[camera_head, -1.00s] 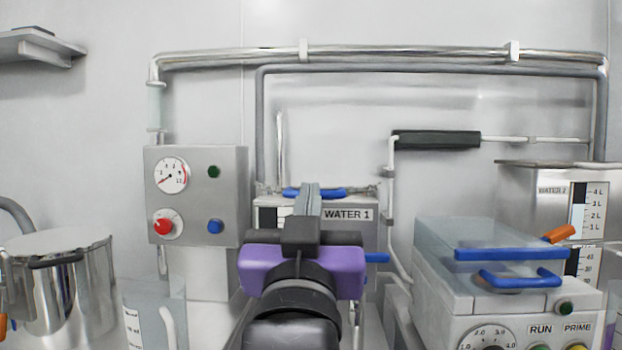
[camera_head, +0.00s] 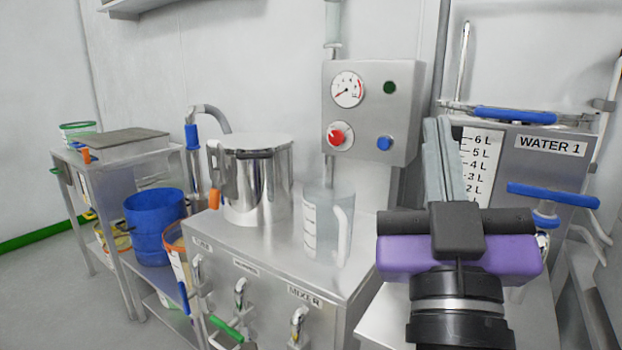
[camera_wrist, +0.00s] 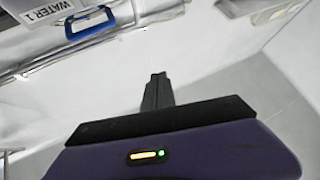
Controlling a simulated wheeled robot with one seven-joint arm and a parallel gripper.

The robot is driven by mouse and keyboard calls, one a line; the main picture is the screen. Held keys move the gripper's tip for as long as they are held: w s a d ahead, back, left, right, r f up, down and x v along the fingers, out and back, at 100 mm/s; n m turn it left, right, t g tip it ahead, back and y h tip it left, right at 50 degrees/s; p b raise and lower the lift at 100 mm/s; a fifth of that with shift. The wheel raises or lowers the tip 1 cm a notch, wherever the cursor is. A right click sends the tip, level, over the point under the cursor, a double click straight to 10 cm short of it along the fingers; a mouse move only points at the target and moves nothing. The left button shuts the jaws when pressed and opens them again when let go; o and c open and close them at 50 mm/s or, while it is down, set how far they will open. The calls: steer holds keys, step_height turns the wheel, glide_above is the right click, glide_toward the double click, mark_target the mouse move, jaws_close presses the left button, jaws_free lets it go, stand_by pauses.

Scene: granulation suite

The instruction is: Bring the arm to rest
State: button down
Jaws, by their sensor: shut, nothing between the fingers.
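My gripper (camera_head: 441,160) is at the right of the head view, with its purple body below and its grey fingers pointing up and away. The fingers lie together and hold nothing. They show in front of the left side of the WATER 1 tank (camera_head: 548,146), and I cannot tell how far apart they are. In the wrist view the closed fingers (camera_wrist: 157,88) point toward a bare pale wall, with the WATER 1 label and a blue handle at the upper left.
A steel bench (camera_head: 270,258) with valves holds a lidded steel pot (camera_head: 262,185) and a clear jug (camera_head: 322,230). A gauge panel (camera_head: 371,112) is behind. A side table (camera_head: 118,160) and a blue bucket (camera_head: 155,222) stand left. Floor at far left is open.

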steer(key=s+f+n+g+y, duration=0.25)
steer(key=s+f+y, duration=0.2)
steer(key=f, duration=0.75)
steer(key=s+f+n+g+y, duration=0.1)
steer(key=s+f+n+y, duration=0.3)
steer(key=f, duration=0.8)
steer(key=s+d+f+m+g+h, duration=0.2)
steer(key=s+d+f+m+g, duration=0.2)
steer(key=s+f, duration=0.7)
steer(key=s+d+f+m+g+h, duration=0.2)
steer(key=s+d+f+m+g, duration=0.15)
steer(key=s+f, duration=0.7)
step_height(320, 180, up, 25)
steer(key=s+p, duration=0.1)
steer(key=p, duration=2.2)
steer(key=shift+n+p, duration=0.3)
steer(key=shift+p, duration=0.1)
